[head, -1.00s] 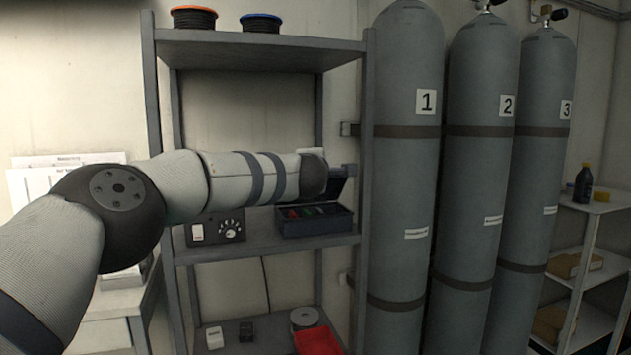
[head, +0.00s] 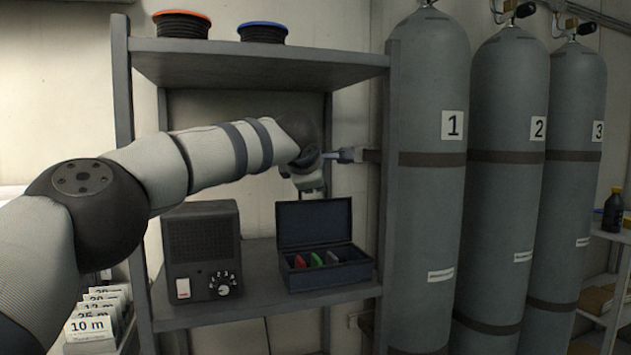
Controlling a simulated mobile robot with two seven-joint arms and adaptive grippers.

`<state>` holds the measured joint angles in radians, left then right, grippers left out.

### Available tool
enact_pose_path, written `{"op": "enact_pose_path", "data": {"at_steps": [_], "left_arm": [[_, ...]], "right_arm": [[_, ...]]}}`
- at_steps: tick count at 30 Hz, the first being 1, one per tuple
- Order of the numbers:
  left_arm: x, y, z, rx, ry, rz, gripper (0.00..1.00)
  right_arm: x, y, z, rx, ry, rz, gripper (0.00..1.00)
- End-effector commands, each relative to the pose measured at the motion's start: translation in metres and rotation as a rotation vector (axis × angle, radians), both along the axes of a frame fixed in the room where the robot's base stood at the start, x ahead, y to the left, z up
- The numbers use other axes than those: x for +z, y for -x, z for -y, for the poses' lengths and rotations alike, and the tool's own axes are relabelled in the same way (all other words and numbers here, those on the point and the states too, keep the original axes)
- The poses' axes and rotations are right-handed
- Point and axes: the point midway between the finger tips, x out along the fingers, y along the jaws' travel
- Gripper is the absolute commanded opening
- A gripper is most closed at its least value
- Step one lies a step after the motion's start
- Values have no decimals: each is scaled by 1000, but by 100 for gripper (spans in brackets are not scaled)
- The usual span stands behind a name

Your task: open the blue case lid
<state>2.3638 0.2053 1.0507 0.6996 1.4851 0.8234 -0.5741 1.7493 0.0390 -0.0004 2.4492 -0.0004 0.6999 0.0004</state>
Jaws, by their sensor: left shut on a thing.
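The blue case (head: 335,277) stands on the middle shelf with its lid (head: 315,223) raised, roughly upright at the back. Inside the case are small red, green and grey items in compartments. My left gripper (head: 311,190) points down from above and is shut on the lid's top edge, near its middle. My wrist partly hides the fingers, and the exact contact is small in the picture. My right gripper is out of view.
A dark speaker box (head: 203,250) with a dial and white switch stands left of the case. The upper shelf (head: 260,65) lies above my arm and holds two reels. The rack post and numbered grey cylinders (head: 430,210) stand to the right.

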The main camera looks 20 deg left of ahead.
Motion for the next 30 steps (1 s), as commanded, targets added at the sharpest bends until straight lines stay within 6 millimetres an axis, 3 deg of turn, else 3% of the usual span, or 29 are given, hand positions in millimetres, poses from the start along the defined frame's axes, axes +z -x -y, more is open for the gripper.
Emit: {"op": "enact_pose_path", "data": {"at_steps": [1, 17, 21, 30], "left_arm": [[18, 3, -2, 0, 7, 21, 0], [18, 6, -3, 0, 20, 4, 0], [17, 6, -3, 1, 20, 3, 27], [10, 5, -2, 1, 18, -10, 27]], "right_arm": [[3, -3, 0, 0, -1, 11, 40], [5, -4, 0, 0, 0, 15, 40], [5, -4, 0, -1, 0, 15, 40], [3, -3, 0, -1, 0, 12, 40]]}}
